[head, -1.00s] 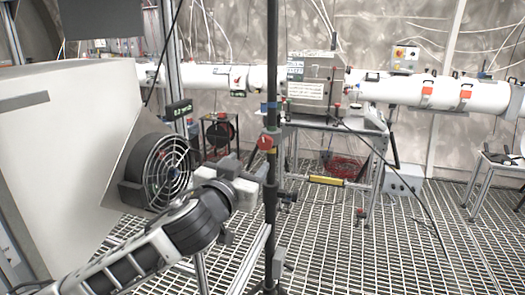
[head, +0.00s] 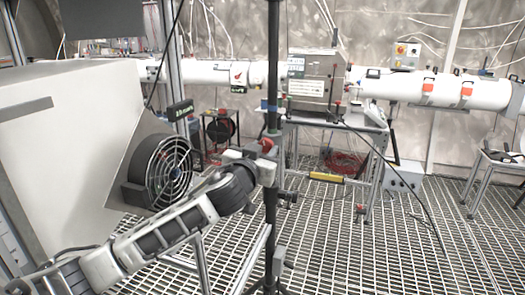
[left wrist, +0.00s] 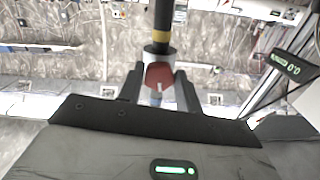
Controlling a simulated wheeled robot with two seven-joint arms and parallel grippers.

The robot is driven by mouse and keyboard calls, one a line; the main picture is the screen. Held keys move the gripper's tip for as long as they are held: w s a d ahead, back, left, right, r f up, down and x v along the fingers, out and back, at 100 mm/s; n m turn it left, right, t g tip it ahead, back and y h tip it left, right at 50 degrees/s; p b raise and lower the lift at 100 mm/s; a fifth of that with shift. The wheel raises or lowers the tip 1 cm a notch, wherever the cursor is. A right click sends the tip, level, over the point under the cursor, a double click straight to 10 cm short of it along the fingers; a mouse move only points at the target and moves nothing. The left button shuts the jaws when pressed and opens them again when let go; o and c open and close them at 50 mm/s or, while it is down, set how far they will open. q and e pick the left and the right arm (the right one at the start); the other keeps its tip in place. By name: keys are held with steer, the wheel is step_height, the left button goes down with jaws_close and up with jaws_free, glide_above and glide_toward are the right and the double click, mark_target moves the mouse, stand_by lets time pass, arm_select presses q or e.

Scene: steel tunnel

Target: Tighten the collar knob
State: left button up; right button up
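In the left wrist view the red knob (left wrist: 159,75) is at the centre, below a pale collar and a yellow band on the pole. My left gripper (head: 262,160) is at the pole, just below the knob in the head view. In the left wrist view my left gripper's fingers (left wrist: 159,82) stand on both sides of the knob, with narrow gaps seeming to show; contact is not clear. My right gripper is out of view.
A caged fan (head: 168,173) on a large white housing (head: 70,130) stands close to my left arm. A small display (head: 180,110) is above it. A steel bench (head: 340,118) and white pipe stand behind. The grating floor right of the pole is mostly open.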

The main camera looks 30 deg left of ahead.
arm_select(q)
steer(key=c, duration=0.4)
steer(key=shift+m, duration=0.4)
steer(key=m, duration=0.4)
steer(key=shift+a+m, duration=0.1)
steer(key=shift+m, duration=0.3)
steer(key=m, duration=0.5)
steer(key=shift+r+m, duration=0.1)
steer(key=shift+m, duration=0.3)
steer(key=o, duration=1)
steer(key=shift+s, duration=0.1)
